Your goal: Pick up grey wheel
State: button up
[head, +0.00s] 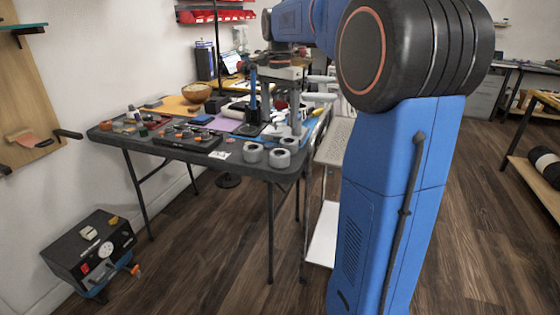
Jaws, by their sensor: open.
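Several short grey cylinders with hollow tops, which look like grey wheels, stand together at the table's near right corner. One grey wheel (253,152) is at the left, another (279,158) is at the front and a third (290,144) is behind it. I cannot tell which one the task names. My gripper (279,112) hangs over the right part of the table, behind and above the wheels. It is open and appears empty, apart from the wheels. Its fingertips are small and hard to separate from the dark tools behind.
The dark table (185,153) is crowded: a black tray of parts (187,138), a wooden bowl (196,92), and a black stand with a blue tool (250,128). A white shelf cart (335,140) stands right. A black box with a gauge (88,250) sits on the floor.

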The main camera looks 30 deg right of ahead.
aim_at(279, 154)
notch_tip(279, 154, down, 14)
jog(key=shift+w+f, duration=0.15)
jog(key=shift+f, duration=0.05)
dwell(0.5)
jog(key=shift+c, duration=0.3)
jog(key=c, duration=1.2)
jog(key=shift+r, duration=0.15)
